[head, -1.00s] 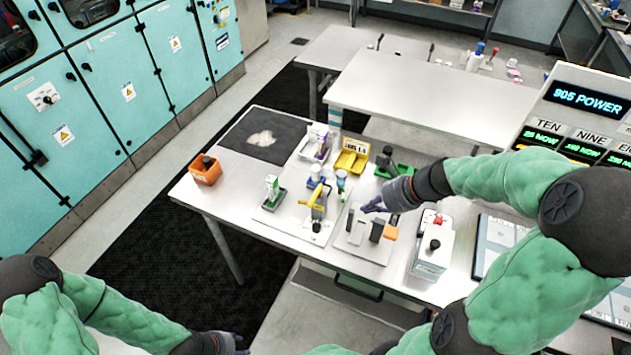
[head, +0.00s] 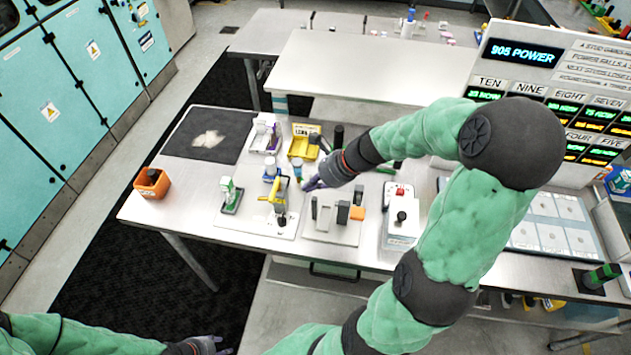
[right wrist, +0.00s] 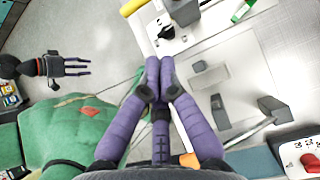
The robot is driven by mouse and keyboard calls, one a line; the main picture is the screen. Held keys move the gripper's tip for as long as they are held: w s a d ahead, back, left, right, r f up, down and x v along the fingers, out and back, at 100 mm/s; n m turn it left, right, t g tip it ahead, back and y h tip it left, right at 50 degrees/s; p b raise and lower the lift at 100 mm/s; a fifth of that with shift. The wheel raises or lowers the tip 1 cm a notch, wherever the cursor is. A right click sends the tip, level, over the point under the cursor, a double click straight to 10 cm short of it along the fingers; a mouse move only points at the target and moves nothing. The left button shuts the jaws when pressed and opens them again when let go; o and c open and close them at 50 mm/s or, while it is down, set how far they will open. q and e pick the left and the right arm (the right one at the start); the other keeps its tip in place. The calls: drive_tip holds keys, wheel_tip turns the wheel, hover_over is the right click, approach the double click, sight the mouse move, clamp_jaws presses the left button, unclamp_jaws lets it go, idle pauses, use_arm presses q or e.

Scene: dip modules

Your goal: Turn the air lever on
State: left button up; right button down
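A yellow lever-like handle (head: 274,198) is on a small fixture on the white plate (head: 256,224); I cannot tell for certain that it is the air lever. A yellow bar (right wrist: 133,6) also shows at the top of the right wrist view, beside a white block with a black knob (right wrist: 158,26). My right gripper (head: 312,184) is just right of the yellow handle and apart from it. In the right wrist view its purple fingers (right wrist: 160,66) are drawn together with nothing visible between them. My left gripper (head: 218,347) is low, in front of the table, empty with fingers apart.
A grey block fixture (head: 334,214) stands right of the yellow handle. A white box with red and black buttons (head: 401,222) is further right. A yellow bin (head: 304,142) and a purple-white holder (head: 264,136) stand behind. An orange bin (head: 151,185) is at the left.

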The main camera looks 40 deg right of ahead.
sight(274, 190)
drive_tip(key=w+a+f+b, duration=0.1)
drive_tip(key=w+a+f, duration=0.3)
drive_tip(key=w, duration=0.1)
drive_tip(key=shift+w+a+f, duration=0.25)
drive_tip(key=shift+a+f, duration=0.1)
drive_tip(key=shift+f, duration=0.05)
